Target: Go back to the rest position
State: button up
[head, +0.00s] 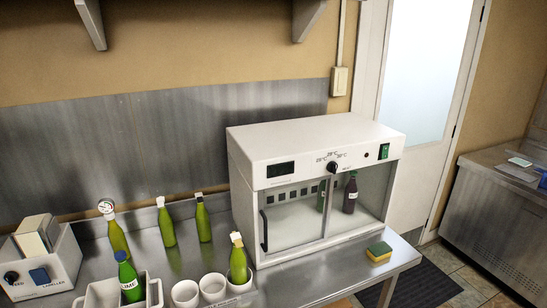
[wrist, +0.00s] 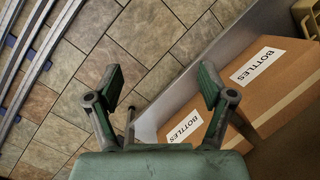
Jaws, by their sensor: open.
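My gripper (wrist: 160,82) shows only in the wrist view. Its two green-padded fingers are spread wide with nothing between them. It points down at the tiled floor (wrist: 140,45), beside a cardboard box (wrist: 262,92) marked "BOTTLES". My gripper and arm are not in the head view. The white incubator cabinet (head: 310,140) stands on the steel bench with its glass front closed as far as I can tell.
Several green bottles (head: 166,225) stand on the bench left of the cabinet, near white cups (head: 213,288) and a labeller (head: 42,268). A sponge (head: 379,252) lies at the bench's right end. Metal rails (wrist: 35,50) run along the floor at left in the wrist view.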

jog(key=s+a+n+g+h+p, duration=0.1)
jog(key=s+a, duration=0.3)
jog(key=s, duration=0.8)
jog(key=s+a+n+g+h+p, duration=0.1)
jog(key=s+a+n+g, duration=0.1)
jog(key=s, duration=1)
jog(key=shift+s+a+f+n+g+h, duration=0.35)
jog(key=shift+a+g, duration=0.25)
jog(key=shift+a, duration=0.45)
